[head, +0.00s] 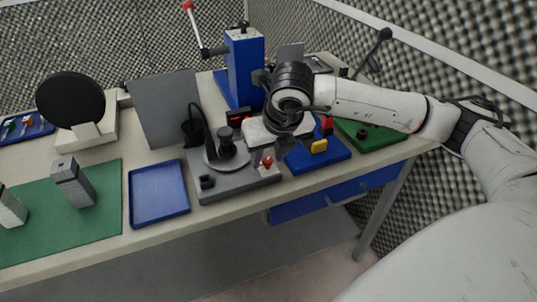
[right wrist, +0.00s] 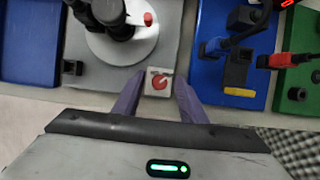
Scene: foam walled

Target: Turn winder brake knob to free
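The brake knob is a small red knob (right wrist: 159,82) on a white square plate at the front right of the grey winder base (right wrist: 85,72). It also shows red in the head view (head: 267,163). My right gripper (right wrist: 160,79) is open, with one purple finger on each side of the knob's plate. I cannot tell whether the fingers touch it. In the head view my right gripper (head: 262,158) reaches down over the front right of the winder. The winder's round light plate (right wrist: 121,42) and black spindle are behind the knob. My left gripper is not in view.
A blue fixture board (head: 330,155) with a yellow block is close to the right of the winder. An empty blue tray (head: 158,218) is to its left. A tall blue press (head: 243,68) stands behind. A grey block (head: 72,182) stands on the green mat (head: 100,222).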

